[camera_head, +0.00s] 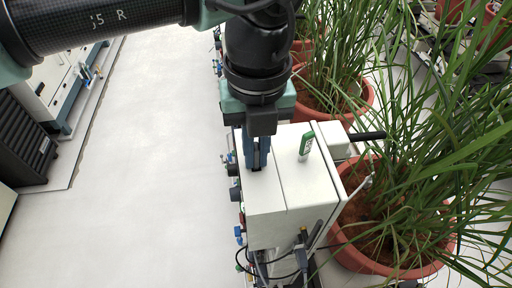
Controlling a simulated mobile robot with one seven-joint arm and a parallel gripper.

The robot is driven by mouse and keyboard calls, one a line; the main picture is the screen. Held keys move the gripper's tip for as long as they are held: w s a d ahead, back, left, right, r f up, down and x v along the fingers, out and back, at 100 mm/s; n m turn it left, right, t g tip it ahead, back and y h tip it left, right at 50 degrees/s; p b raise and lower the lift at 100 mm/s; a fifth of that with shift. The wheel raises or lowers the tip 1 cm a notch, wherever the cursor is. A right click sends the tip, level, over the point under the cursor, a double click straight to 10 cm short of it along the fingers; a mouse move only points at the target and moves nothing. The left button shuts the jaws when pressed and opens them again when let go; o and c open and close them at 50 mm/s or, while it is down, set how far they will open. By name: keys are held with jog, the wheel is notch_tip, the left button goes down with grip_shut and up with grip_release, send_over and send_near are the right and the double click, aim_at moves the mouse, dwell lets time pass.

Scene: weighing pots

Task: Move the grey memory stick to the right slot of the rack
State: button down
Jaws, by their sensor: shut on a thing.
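My gripper (256,166) points down at the left part of the white box-shaped rack (290,192), with its fingertips at the rack's top face. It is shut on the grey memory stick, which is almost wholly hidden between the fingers. A small dark opening shows at the fingertips. I cannot tell how far the stick sits in it.
Potted grassy plants (400,225) crowd the right side, their leaves reaching close to the rack. Cables and a connector (301,256) hang at the rack's front. Pale open floor (150,170) lies to the left, with a cabinet (50,95) at the far left.

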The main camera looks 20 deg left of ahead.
jog(key=shift+r+p, duration=1.5)
jog(key=shift+p, duration=0.05)
jog(key=shift+r+p, duration=1.45)
jog(key=shift+p, duration=0.4)
